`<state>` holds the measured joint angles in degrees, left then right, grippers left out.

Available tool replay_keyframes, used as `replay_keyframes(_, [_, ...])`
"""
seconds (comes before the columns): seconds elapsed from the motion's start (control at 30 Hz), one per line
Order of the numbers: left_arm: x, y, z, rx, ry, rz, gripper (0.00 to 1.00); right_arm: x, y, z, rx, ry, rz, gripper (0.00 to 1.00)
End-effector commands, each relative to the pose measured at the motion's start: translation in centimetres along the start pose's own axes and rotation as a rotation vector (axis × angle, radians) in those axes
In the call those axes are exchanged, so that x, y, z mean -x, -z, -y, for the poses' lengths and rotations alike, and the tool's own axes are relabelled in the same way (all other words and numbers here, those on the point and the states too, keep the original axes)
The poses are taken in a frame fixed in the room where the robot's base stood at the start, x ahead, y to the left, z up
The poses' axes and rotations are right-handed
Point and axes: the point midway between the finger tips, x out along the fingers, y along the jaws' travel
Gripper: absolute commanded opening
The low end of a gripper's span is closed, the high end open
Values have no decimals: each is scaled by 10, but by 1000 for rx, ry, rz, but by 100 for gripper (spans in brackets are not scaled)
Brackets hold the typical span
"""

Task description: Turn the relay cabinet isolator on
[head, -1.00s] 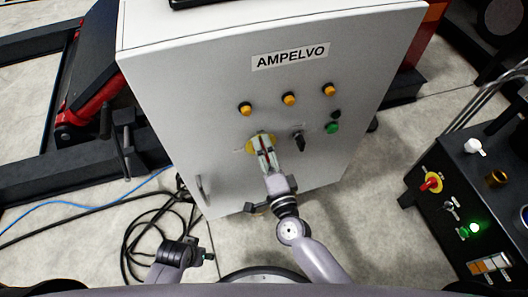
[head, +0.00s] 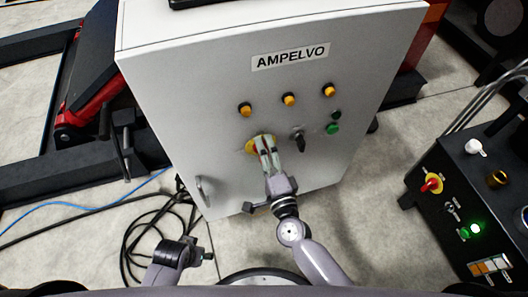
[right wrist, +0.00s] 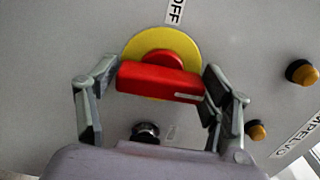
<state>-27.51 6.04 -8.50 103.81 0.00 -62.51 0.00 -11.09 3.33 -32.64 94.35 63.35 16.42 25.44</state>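The relay cabinet (head: 225,105) is pale grey, labelled AMPELVO. Its isolator is a red handle on a yellow disc (head: 250,147), low on the front. In the right wrist view the red handle (right wrist: 155,80) lies across the yellow disc (right wrist: 160,42), a white mark at its right end. The OFF label (right wrist: 176,11) is above the disc there, off the handle's line. My right gripper (head: 268,145) is at the isolator; its fingers (right wrist: 161,75) flank the handle's two ends and appear to touch them.
A black knob (head: 298,142) sits right of the isolator, with green buttons (head: 333,129) beyond and amber lamps (head: 289,99) above. A dark control console (head: 455,190) stands at right. Cables (head: 150,220) lie on the floor at left.

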Motion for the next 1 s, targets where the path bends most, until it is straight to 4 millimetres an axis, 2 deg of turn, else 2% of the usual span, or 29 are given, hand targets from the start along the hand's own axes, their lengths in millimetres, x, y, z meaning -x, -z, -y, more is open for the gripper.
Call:
replay_keyframes(0.17, [-1,-1,0,0,1,2,57,0,0,0,2,1,0,87])
replay_keyframes(0.47, [-1,2,2,-1,3,-2,57,1,0,0,4,1,1,87])
replay_keyframes(0.57, [0,2,1,-1,2,-2,57,7,0,0,4,0,1,87])
replay_keyframes(0.67, [0,1,1,-1,1,-1,57,22,0,-1,4,-2,1,87])
replay_keyframes(1.0, [0,0,0,-1,0,0,57,93,0,-1,5,-2,2,87])
